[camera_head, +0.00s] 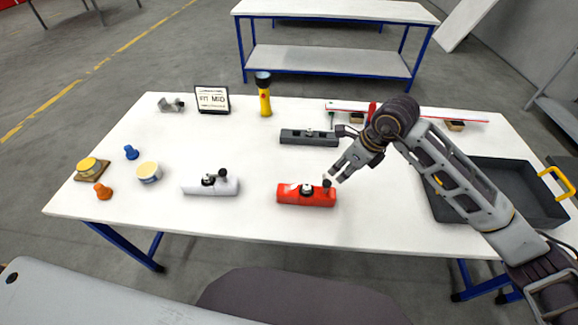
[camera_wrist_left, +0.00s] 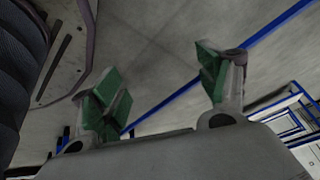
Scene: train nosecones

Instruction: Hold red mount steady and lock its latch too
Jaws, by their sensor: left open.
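The red mount (camera_head: 292,197) lies on the white table near its front edge, in the head view. A dark latch knob (camera_head: 327,183) stands up at its right end, and a round black-and-white part sits on its top. My right gripper (camera_head: 338,174) points down-left with its fingertips just above and right of the knob. I cannot tell whether they touch it or how far apart they are. My left gripper (camera_wrist_left: 160,88) shows only in the left wrist view, open and empty, its green pads apart over the grey floor.
A white mount (camera_head: 208,188) and a dark grey mount (camera_head: 310,137) lie nearby on the table (camera_head: 250,222). A dark tray (camera_head: 500,214) with yellow handles is at right. A yellow flashlight (camera_head: 265,98) and a sign (camera_head: 212,100) stand at the back. The front middle is clear.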

